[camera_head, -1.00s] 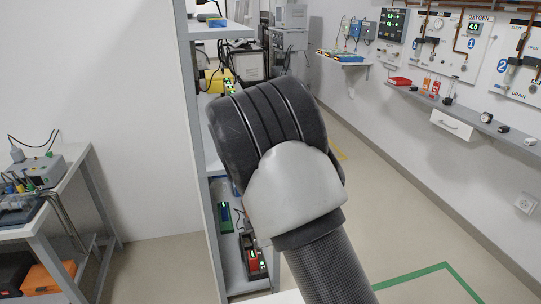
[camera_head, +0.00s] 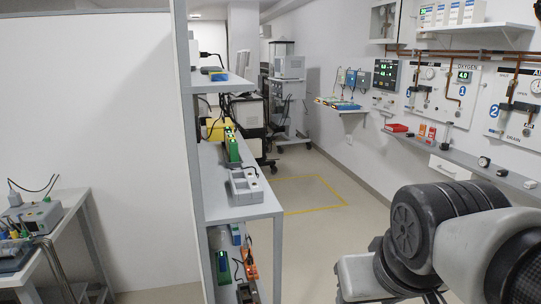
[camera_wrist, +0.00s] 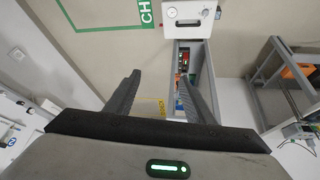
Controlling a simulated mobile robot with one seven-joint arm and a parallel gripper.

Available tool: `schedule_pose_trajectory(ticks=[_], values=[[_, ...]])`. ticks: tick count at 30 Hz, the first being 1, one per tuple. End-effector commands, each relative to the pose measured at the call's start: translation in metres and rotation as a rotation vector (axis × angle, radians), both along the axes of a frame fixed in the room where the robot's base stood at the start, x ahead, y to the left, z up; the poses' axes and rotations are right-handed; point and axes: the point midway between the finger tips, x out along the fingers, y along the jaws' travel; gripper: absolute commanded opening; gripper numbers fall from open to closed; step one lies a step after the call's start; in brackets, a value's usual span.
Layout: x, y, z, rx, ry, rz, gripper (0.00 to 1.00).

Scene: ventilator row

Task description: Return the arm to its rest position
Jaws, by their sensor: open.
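My gripper (camera_wrist: 160,78) shows in the wrist view with its two dark fingers apart. Nothing is between them; only floor and a shelf show beyond. In the head view my arm (camera_head: 440,240) is bent at the lower right, in front of the right wall's lower part. The gripper itself cannot be made out in the head view.
A grey shelf unit (camera_head: 255,208) stands left of centre, with a grey charger-like device (camera_head: 245,186) on it. A wall ledge (camera_head: 465,160) runs along the right, behind my arm. The floor with a yellow-marked square (camera_head: 312,193) is clear.

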Motion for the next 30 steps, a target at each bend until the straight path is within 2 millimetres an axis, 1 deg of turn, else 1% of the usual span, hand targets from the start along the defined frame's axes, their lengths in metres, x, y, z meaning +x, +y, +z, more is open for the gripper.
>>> schedule_pose_trajectory(ticks=[1,2,3,4,11,14,17,18,21,22,25,27,30], values=[[-0.012,0.004,0.001,0.029,-0.004,-0.021,0.49],[-0.019,0.007,0.001,0.047,-0.001,-0.032,0.49],[-0.022,0.009,0.013,0.057,0.003,-0.036,0.49],[-0.02,0.008,0.024,0.054,0.005,-0.033,0.49],[-0.019,0.008,0.074,0.05,0.006,-0.031,0.49],[-0.019,0.008,0.103,0.051,0.005,-0.031,0.49],[-0.019,0.008,0.139,0.05,0.005,-0.03,0.49],[-0.019,0.008,0.155,0.05,0.005,-0.03,0.49],[-0.019,0.008,0.188,0.05,0.005,-0.03,0.49],[-0.019,0.008,0.196,0.05,0.005,-0.03,0.49],[-0.019,0.008,0.214,0.05,0.005,-0.03,0.49],[-0.019,0.008,0.22,0.05,0.005,-0.03,0.49],[-0.019,0.008,0.222,0.05,0.005,-0.03,0.49]])
